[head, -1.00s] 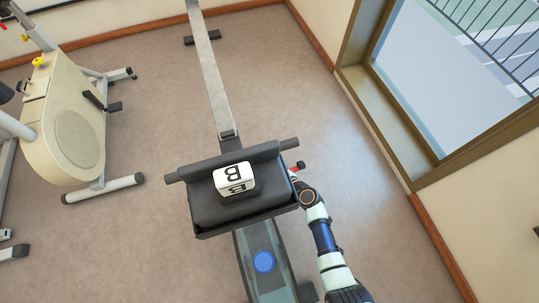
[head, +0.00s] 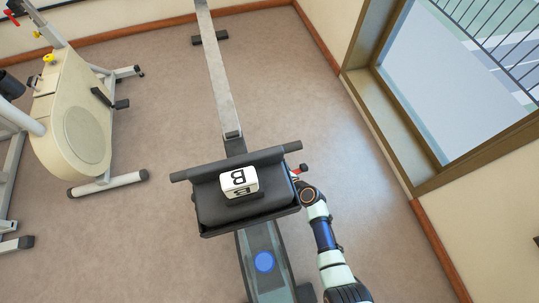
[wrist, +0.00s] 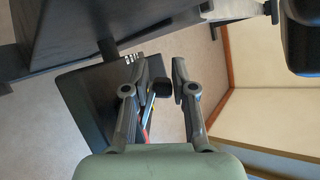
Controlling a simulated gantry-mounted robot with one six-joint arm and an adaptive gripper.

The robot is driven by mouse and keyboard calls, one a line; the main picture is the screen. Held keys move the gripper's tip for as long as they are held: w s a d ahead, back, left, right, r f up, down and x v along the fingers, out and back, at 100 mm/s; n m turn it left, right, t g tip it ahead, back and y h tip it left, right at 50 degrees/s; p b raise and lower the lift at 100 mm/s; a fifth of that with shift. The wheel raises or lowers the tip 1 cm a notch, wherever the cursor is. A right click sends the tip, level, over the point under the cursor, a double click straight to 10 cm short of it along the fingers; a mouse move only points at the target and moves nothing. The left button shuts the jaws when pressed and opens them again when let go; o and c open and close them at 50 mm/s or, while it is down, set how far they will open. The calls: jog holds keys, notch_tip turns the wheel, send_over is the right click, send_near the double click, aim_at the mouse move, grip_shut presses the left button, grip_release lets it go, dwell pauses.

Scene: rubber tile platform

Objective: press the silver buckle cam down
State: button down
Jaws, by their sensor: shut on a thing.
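In the head view my gripper is at the right side of the rowing machine's black padded platform (head: 222,215), mostly hidden behind my arm. A small red part with a dark end (head: 303,167) shows just beyond it. In the wrist view the two fingers of my gripper (wrist: 162,76) stand on either side of a dark blocky knob (wrist: 161,89), and my gripper is shut on it. A thin pale and red strip (wrist: 147,116) runs below the knob, partly behind the left finger. I cannot clearly make out a silver buckle cam in either view.
A white block with a black B (head: 239,181) rests on the platform. A dark bar (head: 276,153) crosses its far edge. The long grey rail (head: 220,80) runs away from it. An exercise bike (head: 75,130) stands at left, a window at right. The floor between is clear.

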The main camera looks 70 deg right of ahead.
jog(key=c, duration=1.3)
grip_release()
jog(key=shift+f, duration=0.1)
jog(key=shift+o, duration=1.3)
jog(key=shift+d, duration=0.1)
jog(key=shift+f, duration=0.1)
